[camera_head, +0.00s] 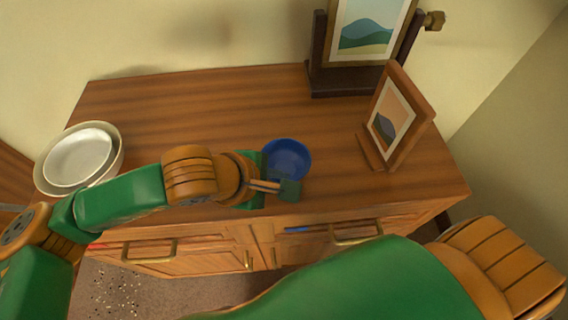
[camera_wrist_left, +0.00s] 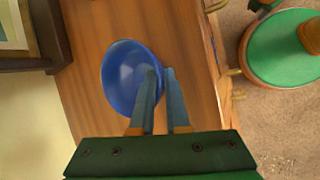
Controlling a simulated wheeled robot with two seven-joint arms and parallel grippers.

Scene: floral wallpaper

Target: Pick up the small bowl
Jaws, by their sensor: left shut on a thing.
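The small blue bowl (camera_head: 288,158) sits near the front edge of the wooden cabinet top, right of the middle. It also shows in the left wrist view (camera_wrist_left: 122,72). My left gripper (camera_head: 283,188) reaches in from the left and is at the bowl's front side. In the left wrist view my left gripper (camera_wrist_left: 160,76) has one finger inside the bowl and one outside, with the bowl's wall between them. It is shut on the bowl's rim. I cannot tell whether the bowl is lifted off the top. My right gripper is not in view.
Two nested pale bowls (camera_head: 115,165) stand at the cabinet's left end. A small tilted picture frame (camera_head: 421,104) stands at the right, and a larger framed picture in a dark stand (camera_head: 318,60) at the back. The wooden top (camera_head: 200,110) is clear in the middle.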

